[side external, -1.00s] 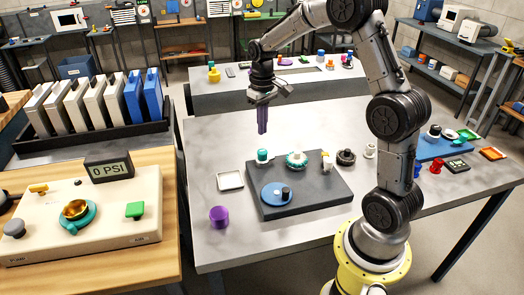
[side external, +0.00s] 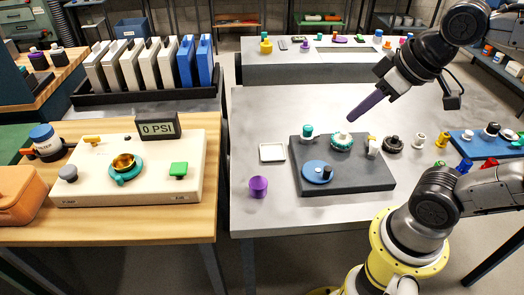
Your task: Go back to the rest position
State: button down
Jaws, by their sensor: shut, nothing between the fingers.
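My gripper (side external: 352,117) is in the side external view, above the back of the grey table (side external: 265,212). Its long purple fingers are shut, with nothing between them. They slant down to the left, and their tips show just above the teal toothed wheel (side external: 342,141) in the picture. I cannot tell the exact height.
A white square tray (side external: 272,152) and a purple cup (side external: 258,187) stand left of the block. A black gear (side external: 393,144), a white spool (side external: 419,140) and a blue mat (side external: 472,144) lie to the right.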

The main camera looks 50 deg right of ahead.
jog(key=s+f, duration=0.2)
jog(key=f, duration=0.1)
jog(key=shift+s+a+f, duration=0.1)
jog(key=shift+s, duration=0.25)
dwell(0.5)
